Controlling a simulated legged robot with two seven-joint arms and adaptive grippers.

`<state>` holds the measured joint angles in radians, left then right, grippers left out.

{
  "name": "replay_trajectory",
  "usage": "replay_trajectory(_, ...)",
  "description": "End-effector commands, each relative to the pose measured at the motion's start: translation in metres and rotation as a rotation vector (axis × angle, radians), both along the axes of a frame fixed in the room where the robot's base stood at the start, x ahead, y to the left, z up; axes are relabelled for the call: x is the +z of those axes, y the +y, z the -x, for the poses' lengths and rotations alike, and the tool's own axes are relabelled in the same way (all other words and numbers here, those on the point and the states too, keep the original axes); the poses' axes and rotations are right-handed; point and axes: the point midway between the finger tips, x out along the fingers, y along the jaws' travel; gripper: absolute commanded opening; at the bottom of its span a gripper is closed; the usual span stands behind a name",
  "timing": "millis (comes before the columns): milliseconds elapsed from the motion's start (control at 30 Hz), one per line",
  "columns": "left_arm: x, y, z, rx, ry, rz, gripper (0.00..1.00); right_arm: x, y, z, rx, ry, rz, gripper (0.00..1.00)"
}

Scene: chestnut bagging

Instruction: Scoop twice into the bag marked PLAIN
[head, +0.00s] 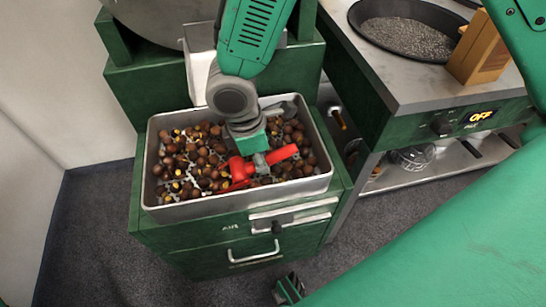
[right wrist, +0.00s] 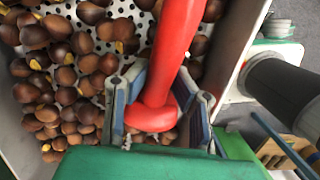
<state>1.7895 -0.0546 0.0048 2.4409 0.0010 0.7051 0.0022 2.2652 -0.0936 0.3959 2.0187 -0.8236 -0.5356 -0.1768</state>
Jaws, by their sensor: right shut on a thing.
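In the head view my right gripper (head: 262,158) reaches down from above into a metal tray (head: 323,183) of brown chestnuts (head: 200,158). It is shut on the red handle of a scoop (head: 284,153), low over the chestnuts. In the right wrist view the fingers of my right gripper (right wrist: 163,105) close on both sides of the red scoop handle (right wrist: 178,40). Chestnuts (right wrist: 75,80) lie close beside it. How much the scoop carries cannot be told. The bag marked PLAIN is not in these views. I cannot make out my left gripper.
The tray sits on a green cabinet (head: 160,235) with drawer handles. Dark carpet (head: 90,215) lies open at left.

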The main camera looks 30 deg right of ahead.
Motion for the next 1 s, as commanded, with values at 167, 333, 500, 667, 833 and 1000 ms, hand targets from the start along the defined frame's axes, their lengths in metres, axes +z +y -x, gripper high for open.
replay_trajectory(167,0.001,0.000,0.000,0.000,0.000,0.000,0.00,-0.003,0.018,-0.005,0.001,-0.010,-0.036,0.00)
replay_trajectory(333,0.001,0.000,0.000,0.000,0.000,0.000,0.00,-0.006,0.034,-0.010,0.001,-0.021,-0.070,0.00)
replay_trajectory(500,0.001,0.000,0.000,0.000,0.000,0.000,0.00,-0.009,0.050,-0.015,0.000,-0.030,-0.103,0.00)
replay_trajectory(667,0.004,0.000,0.000,0.000,0.000,0.000,0.00,-0.005,0.056,-0.016,-0.005,-0.060,-0.216,0.00)
replay_trajectory(833,0.016,0.000,0.000,0.000,0.001,0.000,0.00,0.010,0.055,-0.016,-0.001,-0.098,-0.334,0.00)
replay_trajectory(1000,0.032,0.000,0.000,0.000,0.000,0.000,0.00,0.026,0.049,-0.014,-0.001,-0.102,-0.350,0.00)
